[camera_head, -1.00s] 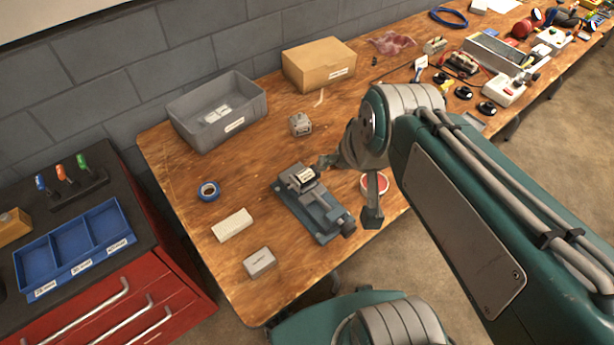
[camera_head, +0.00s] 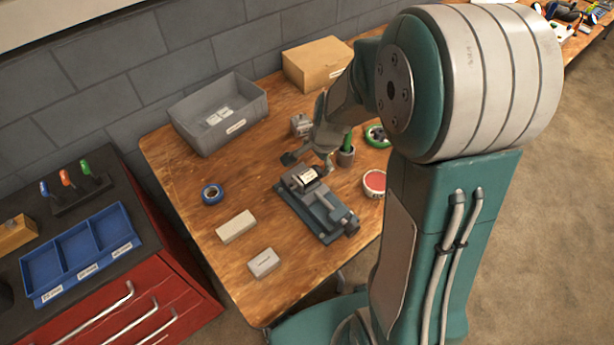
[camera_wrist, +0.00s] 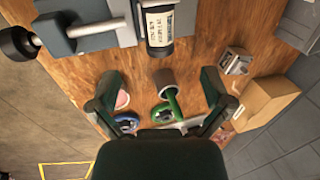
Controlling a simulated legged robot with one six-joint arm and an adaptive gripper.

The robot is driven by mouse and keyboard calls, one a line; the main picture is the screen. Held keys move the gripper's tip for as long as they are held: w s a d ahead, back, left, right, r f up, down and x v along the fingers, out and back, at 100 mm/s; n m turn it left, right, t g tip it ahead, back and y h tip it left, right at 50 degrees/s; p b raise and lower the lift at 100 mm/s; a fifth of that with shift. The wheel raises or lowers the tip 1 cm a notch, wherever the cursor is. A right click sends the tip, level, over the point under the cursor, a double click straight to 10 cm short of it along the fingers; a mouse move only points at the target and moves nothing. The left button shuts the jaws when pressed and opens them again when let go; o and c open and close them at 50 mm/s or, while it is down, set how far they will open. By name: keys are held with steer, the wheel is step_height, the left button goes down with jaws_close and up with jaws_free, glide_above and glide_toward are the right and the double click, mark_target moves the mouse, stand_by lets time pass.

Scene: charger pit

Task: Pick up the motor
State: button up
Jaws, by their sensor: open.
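A dark cylinder with a white label, which looks like the motor (camera_head: 304,177), sits in a grey-blue vise (camera_head: 318,210) on the wooden bench. In the wrist view the labelled motor (camera_wrist: 158,28) is at the top centre, beside the vise body (camera_wrist: 85,12). My gripper (camera_head: 308,161) is over the far end of the vise, close to the motor. In the wrist view my gripper (camera_wrist: 160,78) has its two fingers wide apart with nothing held. The motor lies beyond the fingertips, apart from them. My wrist hides part of the area behind the motor.
A cup with a green item (camera_head: 346,156), a green roll (camera_head: 377,136) and a red-topped round tin (camera_head: 374,182) stand right of the vise. A grey metal block (camera_head: 299,124) is behind my gripper. A grey bin (camera_head: 190,137) and cardboard box (camera_head: 318,62) stand against the wall.

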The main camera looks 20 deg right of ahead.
mark_target(309, 175)
steer(key=x, duration=0.9)
steer(key=shift+a+f, duration=0.15)
steer(key=shift+f, duration=0.1)
jaws_close()
